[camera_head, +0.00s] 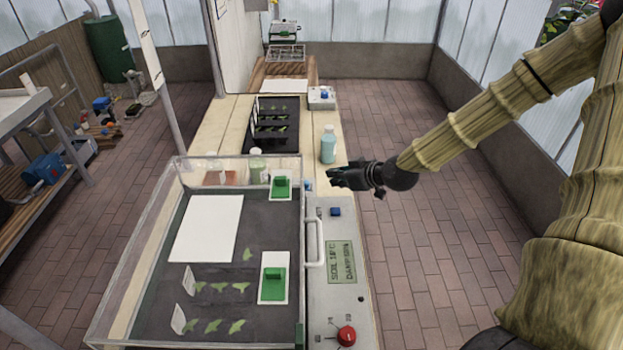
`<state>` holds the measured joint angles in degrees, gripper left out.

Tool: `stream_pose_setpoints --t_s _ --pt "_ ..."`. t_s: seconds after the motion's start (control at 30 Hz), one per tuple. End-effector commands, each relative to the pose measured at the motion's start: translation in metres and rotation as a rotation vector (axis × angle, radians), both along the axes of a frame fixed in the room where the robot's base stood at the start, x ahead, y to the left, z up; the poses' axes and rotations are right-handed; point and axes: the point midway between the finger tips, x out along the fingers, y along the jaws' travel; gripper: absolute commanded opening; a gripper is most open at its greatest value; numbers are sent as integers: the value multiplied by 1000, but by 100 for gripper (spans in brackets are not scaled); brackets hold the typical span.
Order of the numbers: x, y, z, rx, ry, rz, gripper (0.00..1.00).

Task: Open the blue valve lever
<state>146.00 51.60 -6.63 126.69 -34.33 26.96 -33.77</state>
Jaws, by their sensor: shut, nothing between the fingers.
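No blue valve lever can be made out for certain. A small blue part (102,103) shows near the floor at the far left, too small to tell what it is. My gripper (338,178) is shut and empty. It points left, above the right edge of the long bench, just past the clear box's far right corner and near a pale blue-green bottle (328,147). It is far from the small blue part.
A clear propagator box (140,250) with seedlings stands on the bench. A control panel (342,290) has a blue button (335,211) and red knob (346,335). A green barrel (110,48) stands back left. The brick floor (420,230) at right is clear.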

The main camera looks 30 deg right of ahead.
Motion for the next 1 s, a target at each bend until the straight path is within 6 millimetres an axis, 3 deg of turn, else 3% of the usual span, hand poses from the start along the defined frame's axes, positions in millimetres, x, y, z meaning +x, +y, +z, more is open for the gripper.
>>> stream_pose_setpoints --t_s 1.0 --pt "59 21 -43 0 1 0 0"
